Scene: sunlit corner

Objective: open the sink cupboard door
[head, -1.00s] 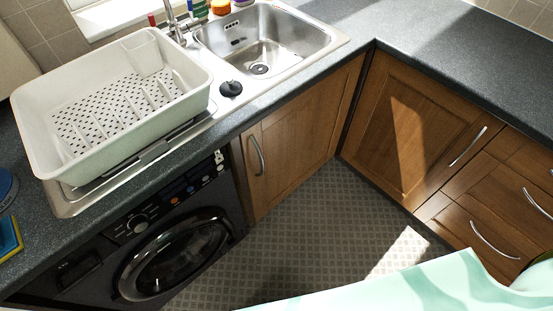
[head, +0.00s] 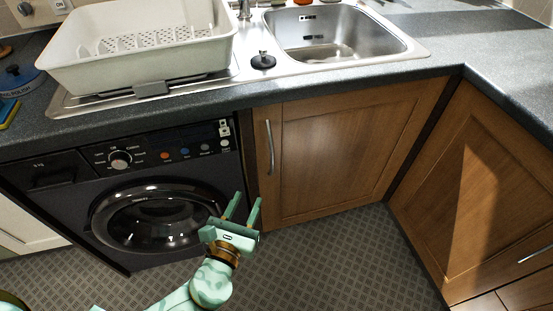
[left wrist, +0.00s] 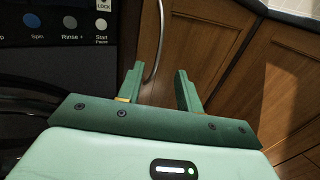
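The sink cupboard door (head: 335,150) is brown wood, under the sink, and shut. Its curved metal handle (head: 270,148) stands upright along the left edge. My left gripper (head: 245,207) is open and empty, in front of the washing machine's right side, below and left of the handle. In the left wrist view, the handle (left wrist: 156,45) rises beyond the open fingers (left wrist: 156,85), nearer the left finger. I cannot see that either finger touches it. My right gripper is not in view.
The black washing machine (head: 75,205) stands left of the cupboard. Another wooden cupboard (head: 490,190) meets it at the right corner. The worktop edge (head: 350,88) overhangs above. The patterned floor (head: 340,260) in front is clear.

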